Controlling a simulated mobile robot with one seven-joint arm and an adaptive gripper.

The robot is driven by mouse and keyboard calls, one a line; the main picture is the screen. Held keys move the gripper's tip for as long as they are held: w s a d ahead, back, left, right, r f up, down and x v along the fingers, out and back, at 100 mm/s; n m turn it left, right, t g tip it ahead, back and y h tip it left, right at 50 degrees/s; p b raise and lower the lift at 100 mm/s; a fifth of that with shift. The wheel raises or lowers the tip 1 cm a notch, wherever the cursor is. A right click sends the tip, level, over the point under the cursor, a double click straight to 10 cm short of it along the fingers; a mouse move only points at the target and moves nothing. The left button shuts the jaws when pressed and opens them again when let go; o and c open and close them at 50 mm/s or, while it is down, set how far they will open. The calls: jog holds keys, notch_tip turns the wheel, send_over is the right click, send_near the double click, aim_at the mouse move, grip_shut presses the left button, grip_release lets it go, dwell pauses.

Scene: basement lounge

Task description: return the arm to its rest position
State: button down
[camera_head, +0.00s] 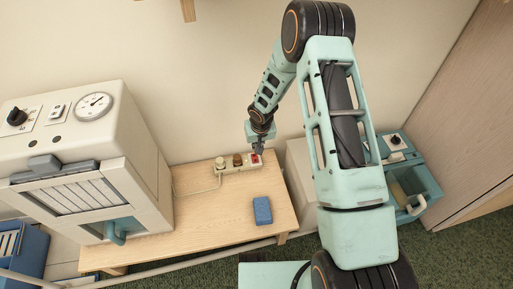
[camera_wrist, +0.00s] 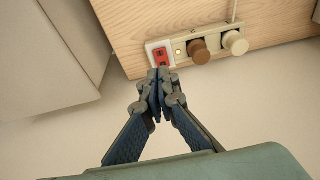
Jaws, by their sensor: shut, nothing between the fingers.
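My arm reaches up and over to the left in the head view, bent at its joints. My gripper (camera_head: 258,148) hangs low at the wall side of the wooden table (camera_head: 215,220), by the red switch (camera_head: 255,159) of a power strip (camera_head: 238,170). In the wrist view my gripper (camera_wrist: 160,80) has its fingertips together, with nothing between them. The tips appear right at the lower edge of the red switch (camera_wrist: 162,57); I cannot tell whether they touch it. A brown plug (camera_wrist: 200,51) and a cream plug (camera_wrist: 235,43) sit in the strip.
A large cream machine with a dial (camera_head: 95,106) stands on the left of the table. A blue block (camera_head: 262,211) lies near the table's front. A teal and white machine (camera_head: 410,185) stands to the right, partly behind my arm. The wall is close behind the table.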

jog(key=shift+s+r, duration=0.2)
jog(key=shift+r, duration=0.15)
dwell(0.3)
